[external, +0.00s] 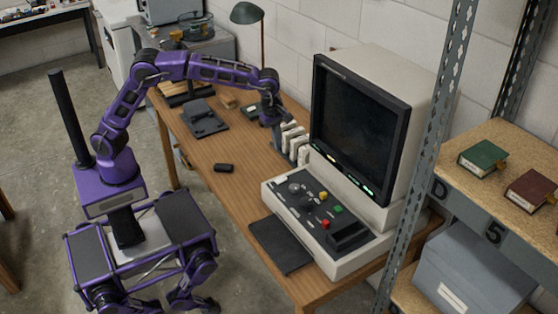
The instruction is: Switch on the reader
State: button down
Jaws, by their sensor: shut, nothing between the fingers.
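The reader (412,85) is a large cream machine on the wooden table, with a dark screen (352,122) facing left. Small pale and green marks show along the lower edge of its screen frame. Its control panel (285,187) in front carries a dark knob (294,188), a yellow button (323,195), a red button (325,224) and a green button (338,209). The labels are too small to read. My gripper (275,124) is shut and empty, pointing down over the table behind and left of the reader, apart from the panel's buttons.
Several upright white boxes (297,145) stand between my gripper and the reader. A metal shelf post (430,150) and a shelf with books (483,158) are at right. A desk lamp (247,14) stands behind.

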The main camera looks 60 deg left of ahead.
aim_at(279, 181)
jog(key=f+b, duration=0.1)
jog(key=f, duration=0.3)
jog(key=w+f, duration=0.1)
jog(key=f, duration=0.4)
jog(key=w+f+b, duration=0.1)
jog(key=f, duration=0.4)
jog(key=shift+b, duration=0.3)
jog(key=shift+r, duration=0.1)
jog(key=p, duration=0.2)
jog(key=shift+w+g+p, duration=0.15)
jog(key=shift+g+p, duration=0.15)
jog(key=shift+g, duration=0.1)
jog(key=shift+f, duration=0.45)
jog(key=shift+s, duration=1)
jog(key=shift+r, duration=0.1)
notch_tip(279, 181, up, 14)
jog(key=p, duration=0.4)
jog(key=shift+s+r, duration=0.15)
jog(key=shift+s, duration=0.1)
